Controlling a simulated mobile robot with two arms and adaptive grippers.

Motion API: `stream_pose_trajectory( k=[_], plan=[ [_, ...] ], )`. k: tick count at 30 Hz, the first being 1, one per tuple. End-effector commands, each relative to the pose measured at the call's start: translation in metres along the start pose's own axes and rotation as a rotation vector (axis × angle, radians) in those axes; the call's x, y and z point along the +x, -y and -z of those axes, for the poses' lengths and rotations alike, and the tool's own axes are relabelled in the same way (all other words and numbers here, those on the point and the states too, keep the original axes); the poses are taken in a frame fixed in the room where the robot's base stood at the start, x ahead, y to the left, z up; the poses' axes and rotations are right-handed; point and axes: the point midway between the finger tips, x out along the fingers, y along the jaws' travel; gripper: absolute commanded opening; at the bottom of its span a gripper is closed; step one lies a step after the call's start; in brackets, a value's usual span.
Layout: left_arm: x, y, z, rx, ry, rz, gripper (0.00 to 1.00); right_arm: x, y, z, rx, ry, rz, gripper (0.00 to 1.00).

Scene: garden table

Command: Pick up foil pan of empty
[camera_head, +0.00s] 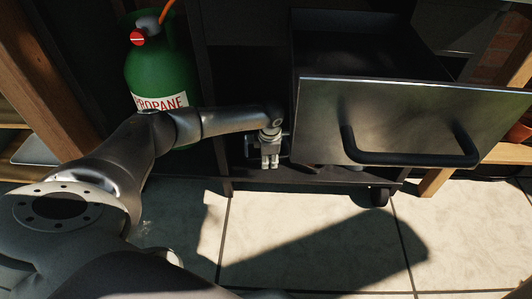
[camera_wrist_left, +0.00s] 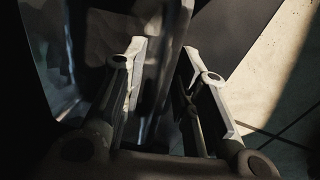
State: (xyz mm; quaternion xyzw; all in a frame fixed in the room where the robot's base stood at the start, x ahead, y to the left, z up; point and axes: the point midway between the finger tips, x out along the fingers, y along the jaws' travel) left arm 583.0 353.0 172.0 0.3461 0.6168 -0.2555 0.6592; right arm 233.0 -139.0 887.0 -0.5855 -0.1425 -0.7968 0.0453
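My left gripper (camera_head: 270,162) is low in front of the dark cart, just left of the pulled-out drawer and above the cart's lower shelf. In the left wrist view its two fingers (camera_wrist_left: 163,62) stand apart. A shiny grey, crinkled surface, which looks like the foil pan (camera_wrist_left: 68,70), fills the left of that view. A grey strip, perhaps its rim, runs between the fingers; I cannot tell whether they touch it. In the head view the pan cannot be made out in the shadow. My right gripper is not in view.
The open metal drawer (camera_head: 400,105) with a black handle (camera_head: 410,158) juts out above and right of the gripper. A green propane tank (camera_head: 160,70) stands left, behind my arm. The cart's lower shelf (camera_head: 300,175) and a caster (camera_head: 379,196) are below. The tiled floor (camera_head: 300,235) in front is clear.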

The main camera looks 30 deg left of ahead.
Motion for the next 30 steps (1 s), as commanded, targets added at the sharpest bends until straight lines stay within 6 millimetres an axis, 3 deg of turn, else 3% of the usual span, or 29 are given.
stream_pose_trajectory(
  k=[6, 13, 30],
  plan=[
    [-0.0002, 0.0, 0.0, 0.0, 0.0, 0.0, 0.28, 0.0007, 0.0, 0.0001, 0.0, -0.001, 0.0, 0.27],
    [-0.0002, 0.0, 0.0, 0.0, 0.0, 0.0, 0.0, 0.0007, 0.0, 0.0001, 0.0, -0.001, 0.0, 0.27],
    [-0.0088, -0.0017, 0.0, 0.0, 0.001, -0.001, 0.0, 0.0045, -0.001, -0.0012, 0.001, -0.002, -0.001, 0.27]
  ],
)
